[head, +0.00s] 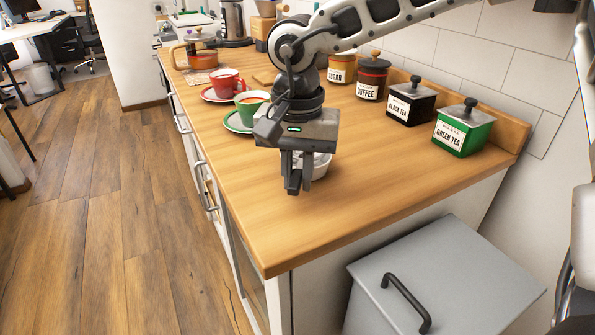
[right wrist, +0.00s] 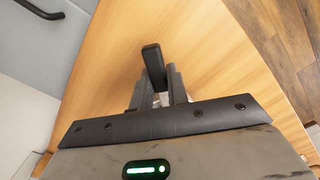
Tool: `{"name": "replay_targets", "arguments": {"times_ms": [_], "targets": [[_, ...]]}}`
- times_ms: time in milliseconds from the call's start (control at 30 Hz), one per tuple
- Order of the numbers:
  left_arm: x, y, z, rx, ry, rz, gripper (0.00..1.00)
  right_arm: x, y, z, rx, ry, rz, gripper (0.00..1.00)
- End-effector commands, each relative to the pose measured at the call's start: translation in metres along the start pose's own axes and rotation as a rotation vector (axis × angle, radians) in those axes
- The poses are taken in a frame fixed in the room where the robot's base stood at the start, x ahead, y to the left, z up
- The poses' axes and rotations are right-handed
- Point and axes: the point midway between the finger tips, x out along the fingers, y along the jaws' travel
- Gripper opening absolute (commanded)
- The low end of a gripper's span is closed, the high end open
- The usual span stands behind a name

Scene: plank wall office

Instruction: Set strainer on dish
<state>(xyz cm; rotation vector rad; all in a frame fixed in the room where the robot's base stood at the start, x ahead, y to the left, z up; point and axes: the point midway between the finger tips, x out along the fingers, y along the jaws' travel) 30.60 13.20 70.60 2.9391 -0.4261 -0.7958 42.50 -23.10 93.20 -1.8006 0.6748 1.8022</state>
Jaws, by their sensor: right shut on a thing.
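My right gripper (head: 299,187) points down over the near part of the wooden counter. In the right wrist view its fingers (right wrist: 160,85) are closed on a dark handle, which I take to be the strainer (right wrist: 152,62). The strainer's bowl is hidden behind the gripper, so I cannot tell how it sits. A small white dish (head: 321,167) shows partly behind the fingers in the head view. I cannot tell whether the strainer touches it. My left gripper is out of view.
A green cup (head: 248,107) and a red cup (head: 226,83) stand on saucers behind the gripper to the left. Several canisters, including the green tea one (head: 464,129), line the wall. The counter's near end is clear. A grey lidded bin (head: 450,275) stands below it.

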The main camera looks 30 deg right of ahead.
Motion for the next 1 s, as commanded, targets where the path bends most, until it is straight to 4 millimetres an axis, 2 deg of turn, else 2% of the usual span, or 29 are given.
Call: {"name": "replay_targets", "arguments": {"times_ms": [600,633,700,1000], "targets": [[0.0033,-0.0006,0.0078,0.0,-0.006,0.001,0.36,0.0051,0.0,-0.0001,0.0,0.0,0.0,0.0],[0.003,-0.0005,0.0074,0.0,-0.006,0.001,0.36,0.0044,-0.0001,-0.0001,0.0,0.0,0.0,0.24],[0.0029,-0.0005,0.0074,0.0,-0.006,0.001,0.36,0.0042,0.0,-0.0001,0.0,0.0,0.0,0.41],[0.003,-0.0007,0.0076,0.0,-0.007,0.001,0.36,0.0045,0.0001,0.0,0.0,0.0,0.0,0.41]]}}
